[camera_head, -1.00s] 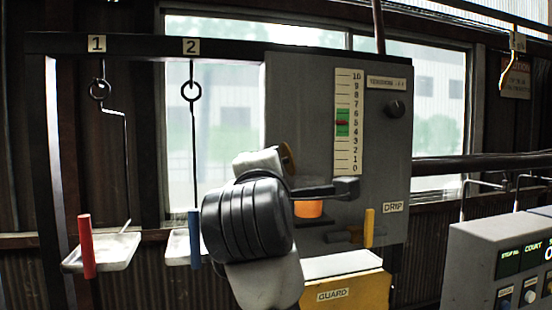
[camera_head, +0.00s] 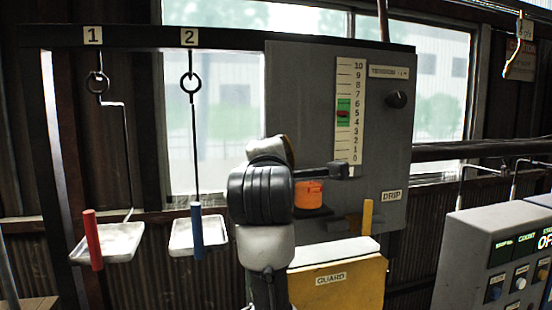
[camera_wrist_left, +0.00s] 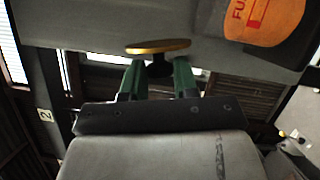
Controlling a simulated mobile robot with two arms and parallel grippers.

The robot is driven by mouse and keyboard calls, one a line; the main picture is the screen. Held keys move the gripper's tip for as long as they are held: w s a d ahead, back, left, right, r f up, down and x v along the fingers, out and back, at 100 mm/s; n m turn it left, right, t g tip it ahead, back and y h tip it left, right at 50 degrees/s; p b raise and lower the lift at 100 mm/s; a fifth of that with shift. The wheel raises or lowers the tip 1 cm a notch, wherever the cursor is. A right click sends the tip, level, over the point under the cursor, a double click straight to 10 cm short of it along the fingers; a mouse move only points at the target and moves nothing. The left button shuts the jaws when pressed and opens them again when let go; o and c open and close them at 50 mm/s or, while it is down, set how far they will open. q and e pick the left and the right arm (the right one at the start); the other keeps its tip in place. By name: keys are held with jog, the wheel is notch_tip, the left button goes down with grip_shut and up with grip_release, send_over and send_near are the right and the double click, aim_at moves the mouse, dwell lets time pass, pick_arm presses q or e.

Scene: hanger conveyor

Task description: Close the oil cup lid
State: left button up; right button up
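The orange oil cup (camera_head: 309,194) sits on the grey panel, just right of my left wrist in the head view. My left gripper (camera_wrist_left: 158,72) shows two green fingers spaced apart. A brass-coloured disc (camera_wrist_left: 158,46) with a dark stem lies just beyond the fingertips, the stem appearing between them. I cannot tell whether they touch it, or whether the disc is the cup's lid. In the head view my wrist hides the fingers. My right gripper is not in view.
A yellow guard box (camera_head: 337,285) stands below the cup. A yellow handle (camera_head: 367,215) and a black bar (camera_head: 330,171) project near it. Two hooks with trays (camera_head: 110,243) hang at left. A control console (camera_head: 490,250) stands at right.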

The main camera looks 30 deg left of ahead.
pick_arm(q)
jog(key=shift+c, duration=1.4)
